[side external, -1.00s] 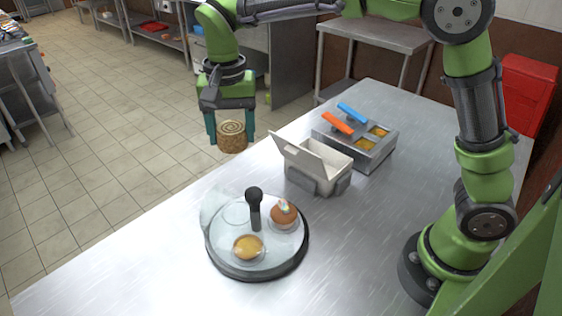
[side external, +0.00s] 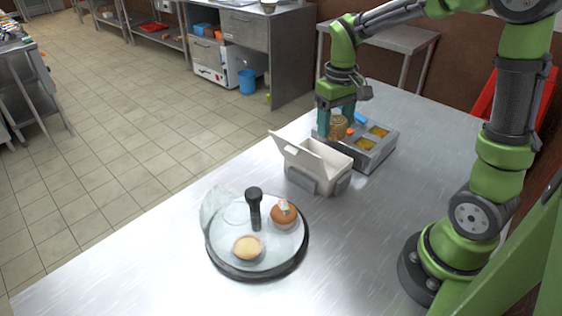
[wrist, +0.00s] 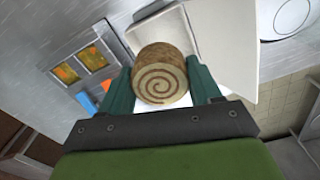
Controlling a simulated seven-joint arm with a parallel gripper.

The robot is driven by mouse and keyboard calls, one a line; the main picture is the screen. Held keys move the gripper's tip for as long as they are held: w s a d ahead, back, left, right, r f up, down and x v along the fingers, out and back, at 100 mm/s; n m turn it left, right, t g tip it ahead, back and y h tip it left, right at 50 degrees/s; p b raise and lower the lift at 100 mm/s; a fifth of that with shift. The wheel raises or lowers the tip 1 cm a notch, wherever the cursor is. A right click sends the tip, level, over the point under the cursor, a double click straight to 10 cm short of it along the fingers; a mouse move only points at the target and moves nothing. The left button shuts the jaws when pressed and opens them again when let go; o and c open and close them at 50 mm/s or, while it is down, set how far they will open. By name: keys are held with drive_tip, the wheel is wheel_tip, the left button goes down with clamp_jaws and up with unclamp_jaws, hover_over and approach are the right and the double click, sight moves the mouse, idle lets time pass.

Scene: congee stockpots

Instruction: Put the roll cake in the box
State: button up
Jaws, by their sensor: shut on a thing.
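The roll cake (side external: 338,127), a brown cylinder with a spiral end, is held between the fingers of my gripper (side external: 336,112). In the wrist view the roll cake (wrist: 160,76) sits between both teal fingers, spiral toward the camera. My gripper is shut on it, raised in the air. The white box (side external: 318,168) stands on the table with its lid open toward the left. In the side view the cake appears just above and behind the box's right part. In the wrist view the box (wrist: 222,40) lies behind the cake, which hides part of it.
A metal container (side external: 369,149) with yellow-filled wells and orange and blue handles stands behind the box. A round tray (side external: 284,250) with a black handle, a cupcake (side external: 284,213) and a pale bun (side external: 247,248) stands in front.

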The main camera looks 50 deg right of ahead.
sight(333, 136)
drive_tip(key=shift+f, duration=4.4)
drive_tip(key=shift+f, duration=0.2)
drive_tip(key=o, duration=1.1)
drive_tip(key=shift+c, duration=1.3)
drive_tip(key=shift+r, duration=0.1)
drive_tip(key=shift+r, duration=2.45)
drive_tip(key=shift+r, duration=0.1)
